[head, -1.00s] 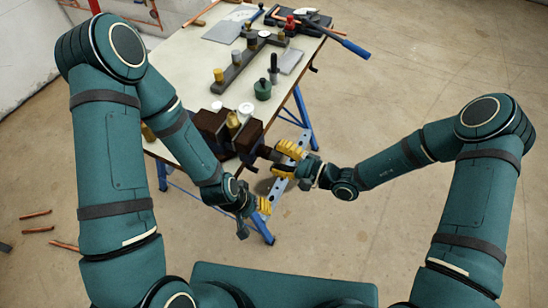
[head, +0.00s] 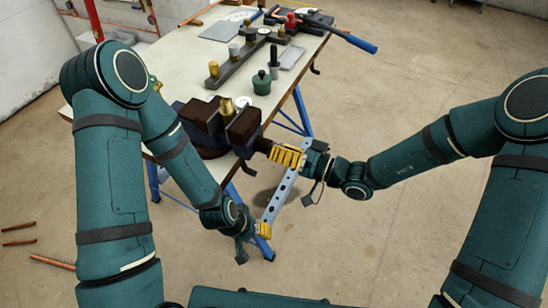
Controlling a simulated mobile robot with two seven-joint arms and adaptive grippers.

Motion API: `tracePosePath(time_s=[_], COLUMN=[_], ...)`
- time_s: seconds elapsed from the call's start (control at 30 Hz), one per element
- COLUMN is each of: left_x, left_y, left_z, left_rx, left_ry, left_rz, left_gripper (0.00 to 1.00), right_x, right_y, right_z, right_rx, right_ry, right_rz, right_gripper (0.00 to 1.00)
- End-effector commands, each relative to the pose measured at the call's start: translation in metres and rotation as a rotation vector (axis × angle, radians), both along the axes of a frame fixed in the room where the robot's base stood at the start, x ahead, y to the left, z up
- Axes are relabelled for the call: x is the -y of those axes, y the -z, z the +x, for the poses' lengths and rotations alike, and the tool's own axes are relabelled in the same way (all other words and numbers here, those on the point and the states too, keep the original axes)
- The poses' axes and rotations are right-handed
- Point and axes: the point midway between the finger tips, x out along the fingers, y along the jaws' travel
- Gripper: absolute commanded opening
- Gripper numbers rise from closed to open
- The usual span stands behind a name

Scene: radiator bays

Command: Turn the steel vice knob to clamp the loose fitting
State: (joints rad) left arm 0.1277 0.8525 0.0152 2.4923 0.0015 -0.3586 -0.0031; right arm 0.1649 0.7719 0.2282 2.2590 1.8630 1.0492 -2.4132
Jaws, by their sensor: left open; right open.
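The dark brown vice (head: 244,126) is at the near end of the workbench. A brass fitting (head: 227,110) stands upright between its jaws; whether the jaws touch it I cannot tell. The vice's dark screw end (head: 263,146) points right, toward my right gripper (head: 286,157). The steel knob there is mostly hidden by the yellow fingers. My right gripper is open, with its fingers at the knob; contact is unclear. My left gripper (head: 262,230) is open and empty, low in front of the bench, away from the vice.
On the workbench (head: 180,68) stand a green pot (head: 262,83), a dark rail with several fittings (head: 236,66) and a blue-handled tool (head: 348,38). Copper pipes (head: 52,262) lie on the floor at left. Floor at right is clear.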

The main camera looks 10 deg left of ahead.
Motion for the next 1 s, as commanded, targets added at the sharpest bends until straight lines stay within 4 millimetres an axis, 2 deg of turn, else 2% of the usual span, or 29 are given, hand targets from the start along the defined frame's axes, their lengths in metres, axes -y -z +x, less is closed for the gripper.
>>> tracePosePath(time_s=[0.2,0.77,0.83,0.93,1.0], left_x=[0.0001,0.0001,0.0001,0.0001,0.0001], left_y=[-0.0027,-0.0024,-0.0024,-0.0023,-0.0023], left_z=[0.0002,0.0,0.0,0.0,-0.0001], left_rx=[0.001,0.001,0.001,0.001,0.001], left_ry=[0.0,0.0,0.0,0.0,0.0], left_rz=[0.0,0.0,0.0,0.0,0.0], left_gripper=[0.51,0.51,0.51,0.51,0.51], right_x=[-0.0004,-0.0026,-0.0026,-0.0026,-0.0026], right_y=[-0.0028,-0.002,-0.002,-0.002,-0.002], right_z=[0.0001,0.001,0.001,0.001,0.001], right_rx=[0.14,0.141,0.141,0.14,0.14], right_ry=[-0.001,-0.001,-0.001,-0.001,-0.001], right_rz=[-0.045,-0.045,-0.045,-0.045,-0.045], right_gripper=[0.53,0.53,0.34,0.0,0.0])
